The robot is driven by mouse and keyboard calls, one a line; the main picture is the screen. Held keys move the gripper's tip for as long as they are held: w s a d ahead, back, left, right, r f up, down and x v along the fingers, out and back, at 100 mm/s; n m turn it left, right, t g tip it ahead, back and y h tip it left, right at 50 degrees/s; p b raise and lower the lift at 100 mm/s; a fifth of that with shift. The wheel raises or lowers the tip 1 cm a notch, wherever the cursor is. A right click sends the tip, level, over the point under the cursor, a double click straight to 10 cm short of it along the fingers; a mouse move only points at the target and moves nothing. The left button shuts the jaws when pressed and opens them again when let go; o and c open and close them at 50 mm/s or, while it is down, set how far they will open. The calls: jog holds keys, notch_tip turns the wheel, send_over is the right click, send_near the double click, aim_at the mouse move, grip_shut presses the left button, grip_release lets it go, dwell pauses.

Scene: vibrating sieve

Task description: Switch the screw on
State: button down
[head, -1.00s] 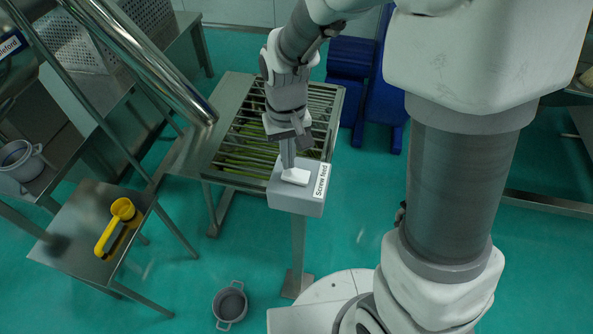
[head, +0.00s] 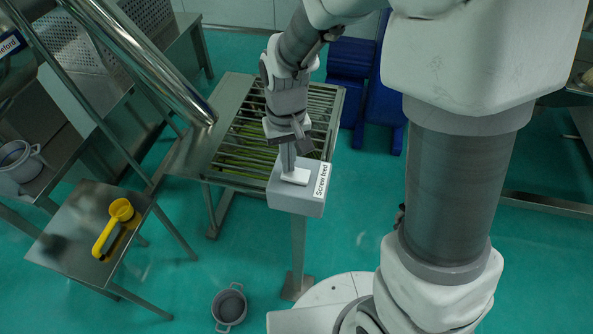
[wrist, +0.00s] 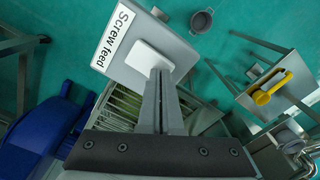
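The screw feed box (head: 288,198) is a grey box on a post, with a "Screw feed" label (head: 322,180) on its top. A white rocker-like switch plate (head: 298,176) sits on the top face. In the wrist view, the box (wrist: 128,72) fills the upper middle, with the white switch (wrist: 149,57) at its edge near my fingers. My gripper (head: 288,172) points down at the switch. Its fingers (wrist: 163,80) are together with nothing between them. The tips appear to touch or nearly touch the switch and hide part of it. I cannot tell which way the switch is tilted.
A slatted metal sieve frame (head: 235,150) stands behind the box. A yellow scoop (head: 114,230) lies on a steel side table (head: 62,258) at left. A grey pot (head: 229,306) is on the floor near the post. Blue equipment (head: 352,75) stands behind.

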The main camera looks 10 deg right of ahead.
jog(key=shift+f, duration=0.25)
jog(key=shift+r+p, duration=2.7)
jog(key=shift+r, duration=0.9)
jog(key=s+d+r+m+t, duration=0.1)
jog(key=s+d+r+t, duration=0.1)
jog(key=s+d+r, duration=0.3)
jog(key=s+d+r+m+t, duration=0.1)
jog(key=s+d+r+t, duration=0.2)
jog(key=r, duration=0.9)
jog(key=s+d, duration=0.2)
jog(key=s, duration=0.2)
jog(key=shift+s+d+t, duration=0.2)
jog(key=shift+d+t, duration=0.1)
jog(key=shift+d, duration=0.05)
